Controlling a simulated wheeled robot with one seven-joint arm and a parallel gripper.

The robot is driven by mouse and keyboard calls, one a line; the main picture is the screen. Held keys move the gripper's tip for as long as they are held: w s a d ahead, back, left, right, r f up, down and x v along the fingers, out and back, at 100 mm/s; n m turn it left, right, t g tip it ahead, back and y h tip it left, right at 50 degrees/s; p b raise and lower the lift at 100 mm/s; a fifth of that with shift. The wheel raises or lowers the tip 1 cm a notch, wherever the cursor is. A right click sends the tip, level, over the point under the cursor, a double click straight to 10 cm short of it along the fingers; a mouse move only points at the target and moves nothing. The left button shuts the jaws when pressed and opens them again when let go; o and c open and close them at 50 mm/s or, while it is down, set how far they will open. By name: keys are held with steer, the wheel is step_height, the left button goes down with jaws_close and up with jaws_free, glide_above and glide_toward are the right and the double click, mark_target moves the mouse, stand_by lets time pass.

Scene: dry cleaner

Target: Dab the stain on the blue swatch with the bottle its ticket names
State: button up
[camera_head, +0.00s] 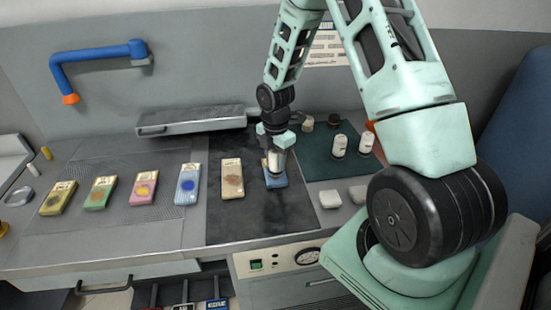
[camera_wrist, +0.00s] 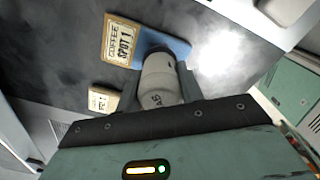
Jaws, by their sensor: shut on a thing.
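My gripper (camera_head: 275,158) is shut on a white bottle (camera_wrist: 160,82) and holds it over the blue swatch (camera_head: 276,183). In the wrist view the blue swatch (camera_wrist: 172,42) lies behind the bottle's far end, which hides part of it. Whether the bottle touches the swatch, I cannot tell. The bottle's dark lettering is only partly readable. The stain is hidden from both views.
A tan swatch (camera_head: 232,178) lies just left. A lighter blue swatch (camera_head: 188,184) and several others lie further left. White bottles (camera_head: 339,147) (camera_head: 366,144) stand on the dark green mat (camera_head: 318,168). Two pale blocks (camera_head: 330,199) (camera_head: 358,195) lie in front. A low shelf (camera_head: 190,125) runs behind.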

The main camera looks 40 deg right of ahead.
steer(key=shift+f, duration=0.5)
stand_by(1.4)
steer(key=shift+r, duration=0.1)
step_height(320, 180, up, 7)
steer(key=p, duration=0.6)
stand_by(0.7)
